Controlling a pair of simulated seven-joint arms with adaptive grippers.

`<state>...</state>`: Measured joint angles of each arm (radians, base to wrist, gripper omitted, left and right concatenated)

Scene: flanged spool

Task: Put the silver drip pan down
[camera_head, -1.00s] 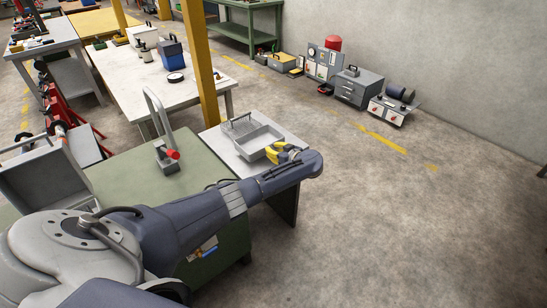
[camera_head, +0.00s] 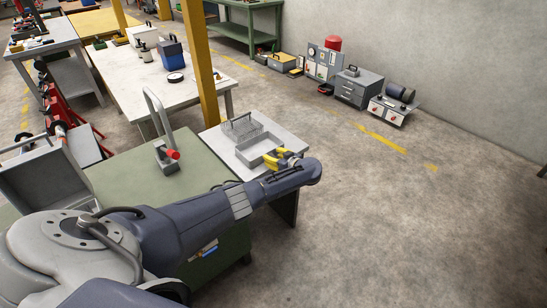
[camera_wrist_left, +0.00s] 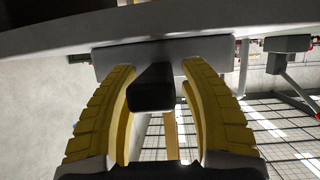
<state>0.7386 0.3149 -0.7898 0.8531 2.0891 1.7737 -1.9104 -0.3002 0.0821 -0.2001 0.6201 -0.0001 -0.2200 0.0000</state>
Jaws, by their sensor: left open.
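The silver drip pan (camera_head: 243,158) is a shallow, open, rectangular tray. It appears to sit level on the small pale table (camera_head: 288,139) in the middle of the head view. My left gripper (camera_head: 282,158), with yellow fingers, is at the pan's near right side. In the left wrist view my left gripper (camera_wrist_left: 157,85) is open, with its fingers either side of a dark block (camera_wrist_left: 153,92), seemingly the pan's handle. Narrow gaps show beside the block. The pan's grey wall (camera_wrist_left: 108,62) shows behind it. My right gripper is not in view.
A wire basket (camera_head: 241,125) stands just behind the pan. A yellow post (camera_head: 202,70) rises behind the table. A green bench (camera_head: 135,172) with a grey clamp-like tool (camera_head: 165,158) lies to the left.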

